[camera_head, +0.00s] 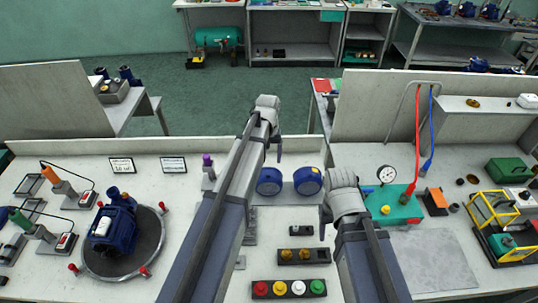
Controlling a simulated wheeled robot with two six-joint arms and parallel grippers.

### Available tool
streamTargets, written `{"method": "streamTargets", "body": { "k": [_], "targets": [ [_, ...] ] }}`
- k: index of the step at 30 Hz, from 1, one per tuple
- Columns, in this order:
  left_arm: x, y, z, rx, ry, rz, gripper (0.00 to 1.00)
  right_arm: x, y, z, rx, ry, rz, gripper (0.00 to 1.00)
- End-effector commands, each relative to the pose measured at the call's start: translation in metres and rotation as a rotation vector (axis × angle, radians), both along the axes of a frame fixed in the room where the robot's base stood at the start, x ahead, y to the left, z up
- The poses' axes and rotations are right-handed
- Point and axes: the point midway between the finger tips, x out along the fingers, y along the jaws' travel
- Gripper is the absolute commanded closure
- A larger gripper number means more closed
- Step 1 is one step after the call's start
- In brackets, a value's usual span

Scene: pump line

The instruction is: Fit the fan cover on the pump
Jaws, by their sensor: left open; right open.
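The blue pump (117,222) sits on a dark round turntable (150,258) at the left of the bench. My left gripper (279,150) is open and empty, over the bench's back edge behind the left cover. My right gripper (326,218) is open and empty, in front and to the right of the right cover. The arm links hide part of both grippers' fingers.
A tray of coloured knobs (290,288) and a dark block with brass parts (303,256) lie at front centre. A green gauge box (394,207) and a yellow frame (490,212) stand right. Orange and green tools (50,174) stand left. A grey plate (432,262) is bare.

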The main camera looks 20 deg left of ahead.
Motion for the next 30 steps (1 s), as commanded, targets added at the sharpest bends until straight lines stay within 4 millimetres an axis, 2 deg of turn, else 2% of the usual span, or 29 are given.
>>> {"method": "streamTargets", "body": {
  "k": [8, 27, 30],
  "targets": [
    [0.0, 0.0, -0.011, 0.0, 0.0, 0.0, 0.2, 0.0, 0.0, -0.011, 0.0, 0.0, 0.0, 0.4],
    [0.0, 0.0, -0.053, 0.0, 0.0, 0.0, 0.2, 0.0, 0.0, -0.053, 0.0, 0.0, -0.002, 0.4],
    [0.0, 0.0, -0.049, 0.0, 0.0, 0.0, 0.2, 0.0, 0.0, -0.049, 0.0, 0.0, -0.002, 0.4]
  ]
}}
